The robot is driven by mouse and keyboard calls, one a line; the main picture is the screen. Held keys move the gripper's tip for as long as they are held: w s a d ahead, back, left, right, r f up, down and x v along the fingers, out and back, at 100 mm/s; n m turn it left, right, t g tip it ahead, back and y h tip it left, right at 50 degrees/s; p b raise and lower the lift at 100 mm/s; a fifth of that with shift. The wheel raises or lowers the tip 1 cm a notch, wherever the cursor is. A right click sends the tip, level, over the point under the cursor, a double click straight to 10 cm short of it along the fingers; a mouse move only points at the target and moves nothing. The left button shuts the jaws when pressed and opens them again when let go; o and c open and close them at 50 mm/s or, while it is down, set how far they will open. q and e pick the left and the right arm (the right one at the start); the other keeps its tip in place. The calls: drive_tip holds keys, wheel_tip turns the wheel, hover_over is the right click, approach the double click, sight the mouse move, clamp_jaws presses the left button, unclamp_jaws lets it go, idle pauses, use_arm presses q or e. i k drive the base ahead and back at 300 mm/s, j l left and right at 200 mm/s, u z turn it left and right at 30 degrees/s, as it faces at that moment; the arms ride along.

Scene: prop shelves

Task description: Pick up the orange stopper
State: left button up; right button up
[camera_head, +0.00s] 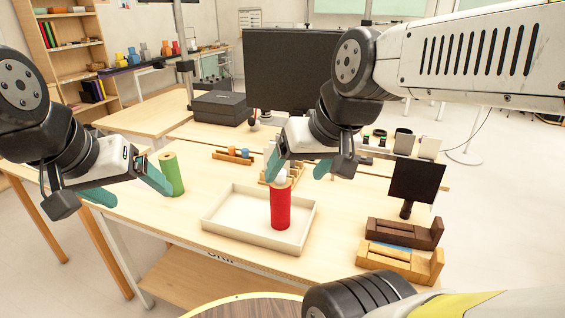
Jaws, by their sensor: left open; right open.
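I cannot clearly make out an orange stopper. A small orange piece (231,151) sits beside a blue one on a low wooden rack (218,157) at the table's middle; it is too small to identify. A green cylinder (174,177) stands at the table's left. My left gripper (135,188) is open and empty, one teal finger overlapping the green cylinder's left side in view.
Brown (404,233) and yellow (401,262) wooden holders lie at the table's right, near a black panel on a stand (416,181). A black box (223,108) and a large dark screen (291,70) stand behind. The table front left of the tray is clear.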

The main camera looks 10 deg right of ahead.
sight(232, 149)
drive_tip(key=u, duration=0.45)
drive_tip(key=i+j+z, duration=0.1)
drive_tip(key=z, duration=0.35)
drive_tip(key=j+z, duration=0.15)
drive_tip(key=z, duration=0.3)
drive_tip(key=i+j+z, duration=0.15)
drive_tip(key=j+z, duration=0.2)
drive_tip(key=j, duration=0.55)
drive_tip(key=i+j+z, duration=0.1)
drive_tip(key=j+z, duration=0.2)
drive_tip(key=j, duration=1.6)
drive_tip(key=i+j+u, duration=0.2)
drive_tip(key=j, duration=0.2)
drive_tip(key=i+j+u, duration=0.2)
drive_tip(key=i+j, duration=0.05)
drive_tip(key=j, duration=0.15)
